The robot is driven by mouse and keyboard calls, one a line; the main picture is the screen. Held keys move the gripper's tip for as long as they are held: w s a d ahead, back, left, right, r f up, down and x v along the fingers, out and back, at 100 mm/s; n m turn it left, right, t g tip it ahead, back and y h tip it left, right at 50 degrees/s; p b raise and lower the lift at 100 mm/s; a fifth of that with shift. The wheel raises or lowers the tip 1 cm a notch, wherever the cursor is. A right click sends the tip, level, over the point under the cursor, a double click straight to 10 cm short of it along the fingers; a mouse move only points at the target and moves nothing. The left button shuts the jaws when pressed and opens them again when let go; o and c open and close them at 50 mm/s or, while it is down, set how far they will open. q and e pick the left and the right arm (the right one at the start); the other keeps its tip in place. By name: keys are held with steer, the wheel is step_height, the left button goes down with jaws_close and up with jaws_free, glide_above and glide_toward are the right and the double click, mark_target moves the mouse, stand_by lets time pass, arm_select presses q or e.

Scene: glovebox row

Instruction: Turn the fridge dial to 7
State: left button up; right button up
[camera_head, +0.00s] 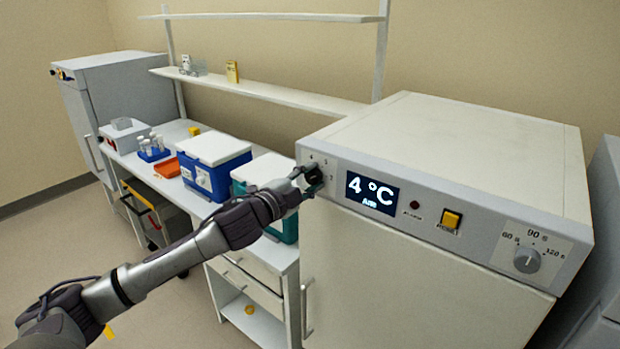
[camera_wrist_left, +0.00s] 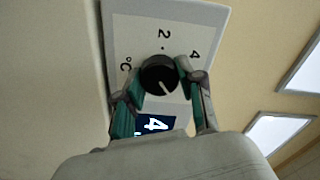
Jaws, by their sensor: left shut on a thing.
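The fridge (camera_head: 420,215) is a large white unit with a grey control panel. Its dark dial (camera_head: 318,172) is at the left end of the panel, mostly hidden by my left gripper (camera_head: 310,184). In the left wrist view the round black dial (camera_wrist_left: 158,75) sits on a white plate with "2", "4" and "°C" printed around it. Its white mark points to the lower right there; other numbers are hidden. My left gripper's teal fingers (camera_wrist_left: 157,85) are shut on the dial, one each side. The display (camera_head: 372,193) reads 4 °C, with unclear smaller text below. My right gripper is not in view.
The panel also has a red alarm light (camera_head: 414,205), a yellow reset button (camera_head: 451,219) and a grey timer knob (camera_head: 527,260). A bench left of the fridge holds a blue cooler box (camera_head: 205,178), a teal box (camera_head: 288,225) and an orange tray (camera_head: 168,168).

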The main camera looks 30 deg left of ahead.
arm_select(q)
steer(key=m, duration=0.3)
steer(key=shift+m, duration=0.3)
steer(key=shift+f+m, duration=0.1)
steer(key=shift+m, duration=1.9)
steer(key=shift+p, duration=0.3)
steer(key=o, duration=1.1)
steer(key=shift+o, duration=0.2)
